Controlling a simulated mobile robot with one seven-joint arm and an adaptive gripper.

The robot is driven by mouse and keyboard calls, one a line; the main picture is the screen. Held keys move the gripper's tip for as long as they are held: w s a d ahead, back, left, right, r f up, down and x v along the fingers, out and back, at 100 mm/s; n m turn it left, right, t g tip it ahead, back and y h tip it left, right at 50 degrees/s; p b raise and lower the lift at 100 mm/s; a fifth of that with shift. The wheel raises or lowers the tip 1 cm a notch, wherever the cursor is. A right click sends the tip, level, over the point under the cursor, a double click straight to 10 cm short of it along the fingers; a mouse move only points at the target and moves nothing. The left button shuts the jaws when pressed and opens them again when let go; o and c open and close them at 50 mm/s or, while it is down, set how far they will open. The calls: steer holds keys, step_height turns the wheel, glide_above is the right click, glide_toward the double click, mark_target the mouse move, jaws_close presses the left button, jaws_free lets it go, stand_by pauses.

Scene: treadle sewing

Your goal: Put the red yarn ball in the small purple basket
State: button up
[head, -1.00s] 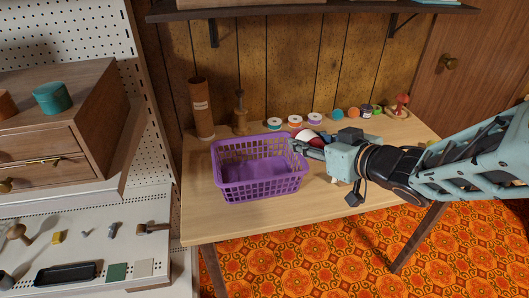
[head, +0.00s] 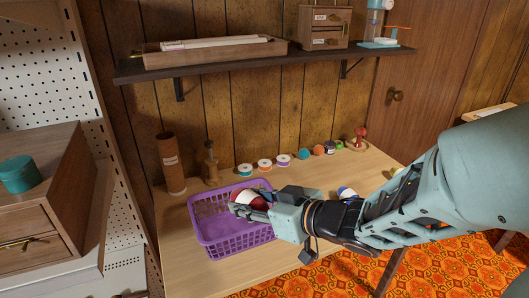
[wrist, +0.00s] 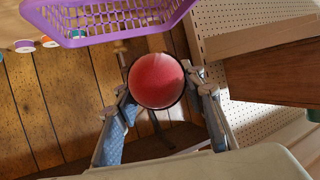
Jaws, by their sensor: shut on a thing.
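The red yarn ball (head: 244,197), with a pale patch on it in the head view, is held between the fingertips of my gripper (head: 250,207). In the wrist view the ball (wrist: 156,78) sits round and red between the two fingers of my gripper (wrist: 160,86). The purple basket (head: 238,247) is an open lattice crate on the table. In the head view the ball and fingertips overlap the basket's right half, apparently above its opening. How high they are above the rim is hard to tell. The basket's wall (wrist: 110,38) also shows along the top of the wrist view.
Several thread spools and small balls line the back of the wooden table (head: 190,275). A brown cylinder (head: 171,163) and a wooden stand (head: 211,163) are behind the basket. A blue and white ball (head: 346,192) lies behind my forearm. A shelf (head: 260,62) hangs above.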

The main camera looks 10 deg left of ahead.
steer(key=shift+w+a+f+b, duration=1.25)
steer(key=shift+a+f, duration=0.45)
steer(key=shift+f, duration=0.4)
steer(key=shift+w+a+f+b, duration=1.05)
steer(key=shift+w+a+f, duration=0.35)
steer(key=shift+a+f, duration=0.55)
steer(key=shift+w+a+f+b, duration=1.25)
steer(key=shift+a+f, duration=0.25)
steer(key=shift+f, duration=0.8)
steer(key=shift+f+b, duration=0.45)
steer(key=shift+f, duration=0.15)
steer(key=o, duration=1.1)
